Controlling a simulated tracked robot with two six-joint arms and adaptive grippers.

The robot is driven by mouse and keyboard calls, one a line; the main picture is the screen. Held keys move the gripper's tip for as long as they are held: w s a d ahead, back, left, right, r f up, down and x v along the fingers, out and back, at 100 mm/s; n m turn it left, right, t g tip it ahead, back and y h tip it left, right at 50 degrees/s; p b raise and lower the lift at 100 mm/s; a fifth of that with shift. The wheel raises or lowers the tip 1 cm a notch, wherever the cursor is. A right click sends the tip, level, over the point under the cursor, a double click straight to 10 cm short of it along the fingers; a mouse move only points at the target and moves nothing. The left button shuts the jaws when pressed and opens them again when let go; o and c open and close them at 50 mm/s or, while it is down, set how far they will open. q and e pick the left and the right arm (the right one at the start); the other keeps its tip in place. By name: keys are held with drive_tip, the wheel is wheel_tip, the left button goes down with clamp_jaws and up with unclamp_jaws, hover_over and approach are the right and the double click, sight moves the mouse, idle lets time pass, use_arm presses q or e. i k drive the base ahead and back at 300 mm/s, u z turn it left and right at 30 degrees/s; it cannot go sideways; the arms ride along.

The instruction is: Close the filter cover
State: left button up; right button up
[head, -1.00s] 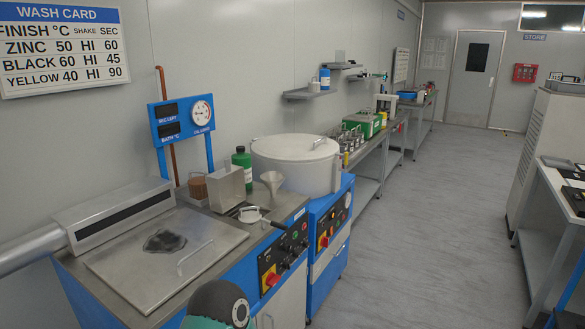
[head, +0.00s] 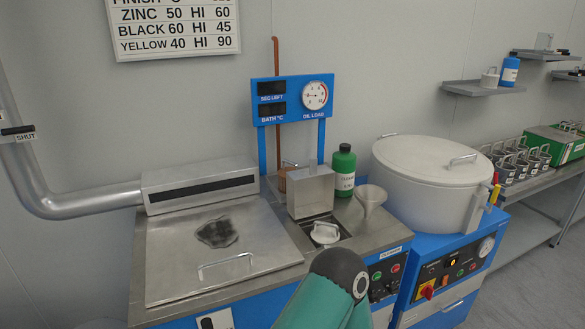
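What looks like the filter cover (head: 312,192) is a square metal plate standing upright, open, on the steel top of the wash machine. In front of it is a dark square opening (head: 304,228) with a pale round part with a handle (head: 325,233) in or over it. Neither of my grippers shows. Only a teal and dark grey link of my arm rises at the bottom middle, in front of the machine's front edge. It hides part of the front panel.
A large closed lid with a handle (head: 225,268) lies left of the opening. A funnel (head: 370,199) and green bottle (head: 343,170) stand just right of the cover. A white round drum (head: 425,185) is further right. A gauge panel (head: 292,98) rises behind.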

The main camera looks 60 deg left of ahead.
sight(310, 191)
drive_tip(key=u, duration=0.3)
drive_tip(key=i, duration=0.8)
drive_tip(key=u, duration=0.55)
drive_tip(key=k, duration=0.95)
drive_tip(key=u, duration=0.2)
drive_tip(key=i, duration=0.95)
drive_tip(key=z, duration=0.1)
